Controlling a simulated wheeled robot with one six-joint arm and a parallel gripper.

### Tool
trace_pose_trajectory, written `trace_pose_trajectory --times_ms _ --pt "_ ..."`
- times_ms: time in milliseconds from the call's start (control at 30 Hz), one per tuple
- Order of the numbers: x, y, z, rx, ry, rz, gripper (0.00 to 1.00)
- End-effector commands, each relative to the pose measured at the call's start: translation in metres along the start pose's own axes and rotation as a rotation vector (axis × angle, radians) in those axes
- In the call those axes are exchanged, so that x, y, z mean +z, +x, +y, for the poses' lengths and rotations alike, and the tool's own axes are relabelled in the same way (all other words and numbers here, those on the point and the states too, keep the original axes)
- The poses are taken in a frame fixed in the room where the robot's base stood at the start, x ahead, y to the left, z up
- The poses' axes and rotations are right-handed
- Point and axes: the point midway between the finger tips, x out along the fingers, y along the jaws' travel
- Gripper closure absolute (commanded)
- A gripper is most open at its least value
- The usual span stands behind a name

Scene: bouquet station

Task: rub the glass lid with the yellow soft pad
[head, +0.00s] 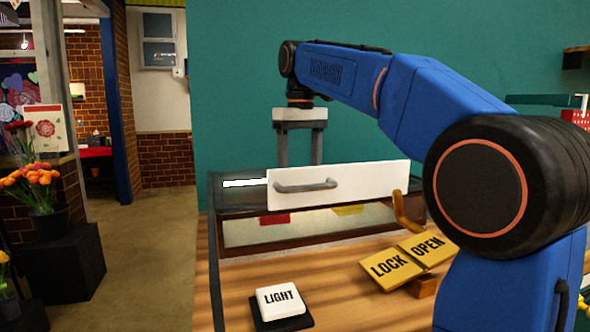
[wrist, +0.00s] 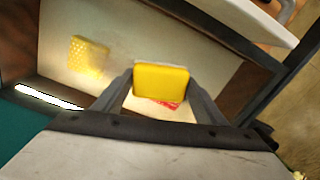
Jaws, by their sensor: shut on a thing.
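My gripper (wrist: 160,85) is shut on the yellow soft pad (wrist: 161,80), which sits between its fingertips in the wrist view. The glass lid (wrist: 135,45) lies below the pad, set in a dark frame; I cannot tell whether the pad touches it. In the head view the lid (head: 238,196) shows as a dark top on a low case. My gripper's fingers reach down behind a white panel with a grey handle (head: 340,183), which hides the fingertips and the pad there.
Through the glass show a yellow dotted piece (wrist: 88,57) and a red piece (wrist: 168,104). A brass lever (head: 407,215) stands at the case's right, near LOCK (head: 391,268) and OPEN (head: 428,248) plates. A LIGHT button (head: 280,299) sits in front. The wooden counter between is clear.

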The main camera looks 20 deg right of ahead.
Motion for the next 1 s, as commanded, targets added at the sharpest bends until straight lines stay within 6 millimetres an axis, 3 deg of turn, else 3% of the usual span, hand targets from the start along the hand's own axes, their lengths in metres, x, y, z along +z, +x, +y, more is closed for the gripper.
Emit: trace_pose_trajectory --times_ms 1000 --pt "0.015 0.002 0.051 0.000 0.001 -0.001 0.60"
